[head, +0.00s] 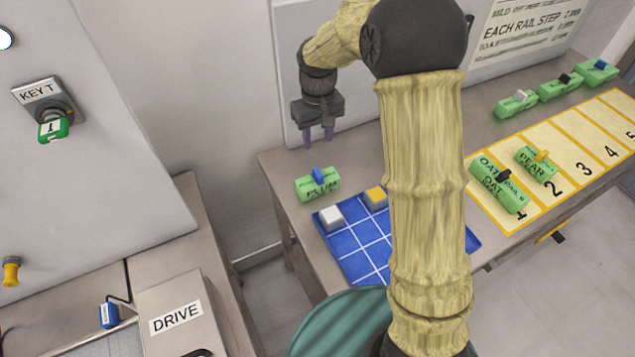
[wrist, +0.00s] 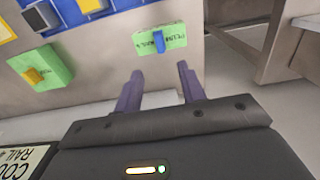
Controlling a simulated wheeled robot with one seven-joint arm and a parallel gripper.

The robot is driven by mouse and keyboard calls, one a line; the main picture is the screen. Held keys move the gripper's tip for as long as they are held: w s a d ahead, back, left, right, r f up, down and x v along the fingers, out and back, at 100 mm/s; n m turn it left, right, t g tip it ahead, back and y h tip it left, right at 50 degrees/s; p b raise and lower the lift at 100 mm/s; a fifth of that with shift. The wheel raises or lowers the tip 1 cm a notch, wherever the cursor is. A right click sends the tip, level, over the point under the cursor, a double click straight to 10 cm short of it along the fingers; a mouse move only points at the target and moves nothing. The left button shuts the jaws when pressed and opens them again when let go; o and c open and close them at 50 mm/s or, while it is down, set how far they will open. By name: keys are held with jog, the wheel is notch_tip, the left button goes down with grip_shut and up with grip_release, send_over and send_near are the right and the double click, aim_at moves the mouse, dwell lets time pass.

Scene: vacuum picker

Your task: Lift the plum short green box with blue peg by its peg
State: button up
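The plum box (head: 318,186) is a short green block with a blue peg (head: 319,175) on top. It sits on the table left of the blue grid in the head view. In the wrist view the plum box (wrist: 160,39) lies beyond my fingertips, its blue peg (wrist: 158,42) roughly between the two finger lines. My gripper (head: 318,138) hangs above and behind the box, fingers pointing down, apart from it. In the wrist view my gripper (wrist: 158,76) has its two purple fingers spread with nothing between them.
A blue grid mat (head: 349,242) with a white and a yellow block lies right of the box. A yellow numbered strip (head: 569,143) holds green boxes labelled OAT and PEAR. Several green boxes (head: 559,87) stand at the back right. A wall panel (head: 290,75) rises behind my gripper.

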jog(key=p, duration=0.2)
send_over(318, 172)
jog(key=f, duration=0.9)
jog(key=shift+s, duration=0.3)
jog(key=shift+w+f+p, duration=0.15)
jog(key=shift+f+p, duration=0.4)
jog(key=shift+f, duration=0.75)
jog(key=shift+w+f+p, duration=0.1)
jog(key=shift+f+p, duration=0.4)
jog(key=shift+f, duration=0.8)
grip_shut()
